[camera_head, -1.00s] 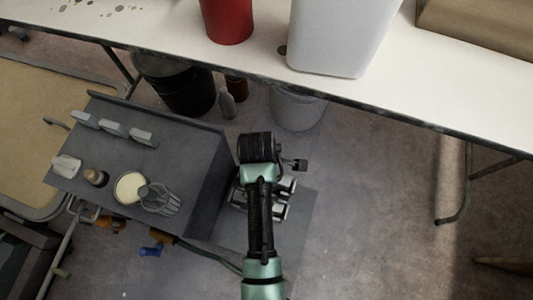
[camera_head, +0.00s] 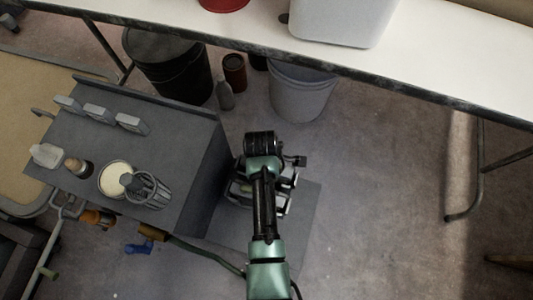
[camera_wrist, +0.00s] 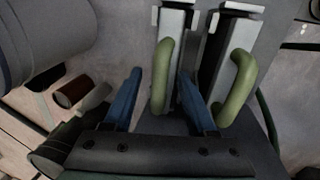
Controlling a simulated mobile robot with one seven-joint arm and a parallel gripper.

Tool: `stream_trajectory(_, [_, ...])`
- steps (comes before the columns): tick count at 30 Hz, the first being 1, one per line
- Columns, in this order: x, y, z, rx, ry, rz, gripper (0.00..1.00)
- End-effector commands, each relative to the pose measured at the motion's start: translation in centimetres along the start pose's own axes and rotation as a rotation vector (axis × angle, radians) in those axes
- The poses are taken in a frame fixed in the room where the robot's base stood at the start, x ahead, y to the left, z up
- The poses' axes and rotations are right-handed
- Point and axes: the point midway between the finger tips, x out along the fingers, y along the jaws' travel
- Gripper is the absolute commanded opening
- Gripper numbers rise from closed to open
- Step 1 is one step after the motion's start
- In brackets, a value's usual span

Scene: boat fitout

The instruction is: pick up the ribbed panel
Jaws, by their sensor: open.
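My gripper (camera_wrist: 159,75) is open, with its two blue fingers apart in the wrist view. A green loop handle (camera_wrist: 161,78) shows between the fingers, on a pale metal piece (camera_wrist: 177,30). A second metal piece (camera_wrist: 224,50) with a like green handle (camera_wrist: 239,85) stands to its right. I cannot tell for sure which is the ribbed panel; no ribs show clearly. In the head view my wrist (camera_head: 262,145) hides the fingers, above metal pieces (camera_head: 283,196) on a grey mat (camera_head: 300,225).
Under the white table (camera_head: 440,75) are a black bin (camera_head: 165,65) and a white bucket (camera_head: 300,92). The floor at right is clear.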

Motion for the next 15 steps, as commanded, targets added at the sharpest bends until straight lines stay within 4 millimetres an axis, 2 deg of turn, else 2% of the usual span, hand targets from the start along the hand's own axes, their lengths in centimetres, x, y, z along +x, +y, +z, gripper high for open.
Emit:
stream_trajectory(1, [0.44,0.03,0.00,0.000,0.000,0.001,0.57])
stream_trajectory(7, [0.27,0.07,-0.01,0.000,0.000,0.001,0.57])
stream_trajectory(15, [0.26,0.05,-0.01,0.000,0.000,0.001,0.08])
